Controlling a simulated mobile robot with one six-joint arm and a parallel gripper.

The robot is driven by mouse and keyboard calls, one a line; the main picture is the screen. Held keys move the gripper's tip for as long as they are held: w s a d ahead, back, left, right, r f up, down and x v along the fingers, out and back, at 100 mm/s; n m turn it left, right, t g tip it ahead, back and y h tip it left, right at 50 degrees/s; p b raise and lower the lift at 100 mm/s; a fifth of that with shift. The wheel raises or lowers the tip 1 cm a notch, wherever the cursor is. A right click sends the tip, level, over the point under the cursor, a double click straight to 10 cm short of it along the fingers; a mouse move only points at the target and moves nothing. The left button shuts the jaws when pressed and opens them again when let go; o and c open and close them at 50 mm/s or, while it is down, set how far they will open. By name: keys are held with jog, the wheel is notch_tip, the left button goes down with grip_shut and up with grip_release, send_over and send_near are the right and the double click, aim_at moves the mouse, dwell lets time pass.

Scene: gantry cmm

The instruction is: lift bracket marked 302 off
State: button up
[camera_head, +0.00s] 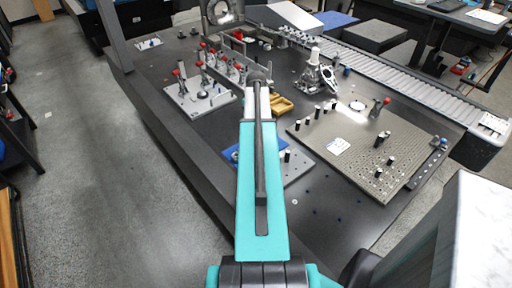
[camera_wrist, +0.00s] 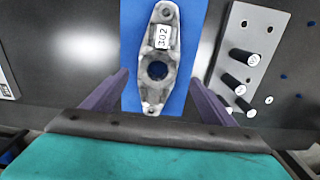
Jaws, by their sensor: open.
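The bracket marked 302 (camera_wrist: 166,62) shows in the wrist view, a grey diamond-shaped metal part with a round hole in the middle and a white 302 label near its upper end. It lies flat on a blue mat (camera_wrist: 135,70). My gripper (camera_wrist: 158,78) is open, with one purple finger on each side of the bracket's lower half in the picture, and visible gaps to it. Nothing is held between the fingers. In the head view my arm hides the gripper and the bracket; only a bit of the blue mat (camera_head: 230,152) shows.
A grey plate with black pegs (camera_wrist: 268,38) stands right of the mat. In the head view a perforated plate (camera_head: 350,180) with black pegs lies to the right. A fixture plate (camera_head: 185,103) with red-knobbed clamps lies to the left, and a yellow tray (camera_head: 283,106) behind.

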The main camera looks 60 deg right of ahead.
jog(key=shift+f, duration=0.1)
jog(key=shift+w+f+p, duration=0.2)
jog(key=shift+f+p, duration=0.75)
jog(key=shift+f, duration=1.6)
jog(key=c, duration=1.6)
jog(key=shift+r, duration=0.15)
jog(key=shift+r+b, duration=1.15)
jog(key=shift+r, duration=3.75)
jog(key=shift+w, duration=0.1)
